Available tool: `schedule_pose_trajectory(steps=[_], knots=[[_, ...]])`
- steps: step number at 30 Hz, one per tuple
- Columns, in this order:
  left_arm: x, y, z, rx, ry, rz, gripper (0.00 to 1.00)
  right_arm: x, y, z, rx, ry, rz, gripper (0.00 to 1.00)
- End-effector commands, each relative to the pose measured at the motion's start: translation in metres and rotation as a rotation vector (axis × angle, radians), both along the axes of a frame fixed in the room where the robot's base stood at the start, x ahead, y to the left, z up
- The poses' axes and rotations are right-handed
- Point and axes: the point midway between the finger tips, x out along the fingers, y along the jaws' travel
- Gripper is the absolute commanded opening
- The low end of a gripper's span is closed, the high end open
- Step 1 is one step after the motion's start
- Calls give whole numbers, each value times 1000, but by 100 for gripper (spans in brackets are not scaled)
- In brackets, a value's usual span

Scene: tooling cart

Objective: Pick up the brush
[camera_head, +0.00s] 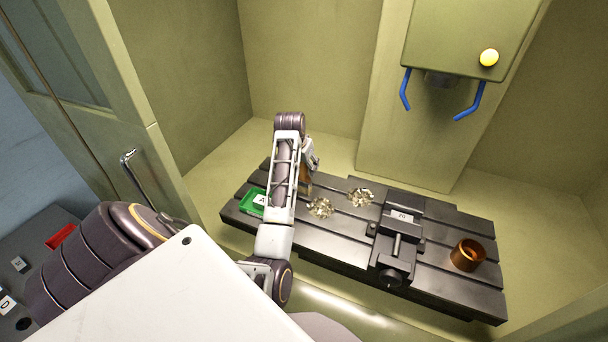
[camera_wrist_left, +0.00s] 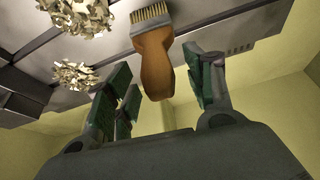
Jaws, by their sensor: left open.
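The brush (camera_wrist_left: 155,62) has an orange-brown handle and pale bristles. In the left wrist view its bristles point up and its handle end hangs between my left gripper's (camera_wrist_left: 164,84) green-padded fingers. There are gaps on both sides, so the fingers are open and do not grip it. In the head view the brush (camera_head: 305,176) is only a small orange patch, mostly hidden behind my left arm and gripper (camera_head: 311,160). I cannot tell how far the fingers are from the handle in depth. My right gripper is not in view.
Two piles of metal shavings (camera_head: 320,207) (camera_head: 361,197) lie on the dark slotted machine table (camera_head: 340,229). A vise (camera_head: 398,238) and a copper-coloured ring (camera_head: 467,255) stand to the right. The machine head (camera_head: 456,38) hangs above.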

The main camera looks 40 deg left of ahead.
Motion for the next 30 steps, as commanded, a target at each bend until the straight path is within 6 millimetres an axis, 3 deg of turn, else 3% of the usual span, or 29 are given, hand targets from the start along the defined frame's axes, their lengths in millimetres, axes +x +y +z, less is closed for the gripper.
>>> schedule_pose_trajectory(steps=[7,22,30], knots=[[7,2,-18,-1,2,1,54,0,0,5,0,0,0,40],[8,2,-20,0,0,0,54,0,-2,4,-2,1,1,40],[8,2,-20,0,0,0,20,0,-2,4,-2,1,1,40]])
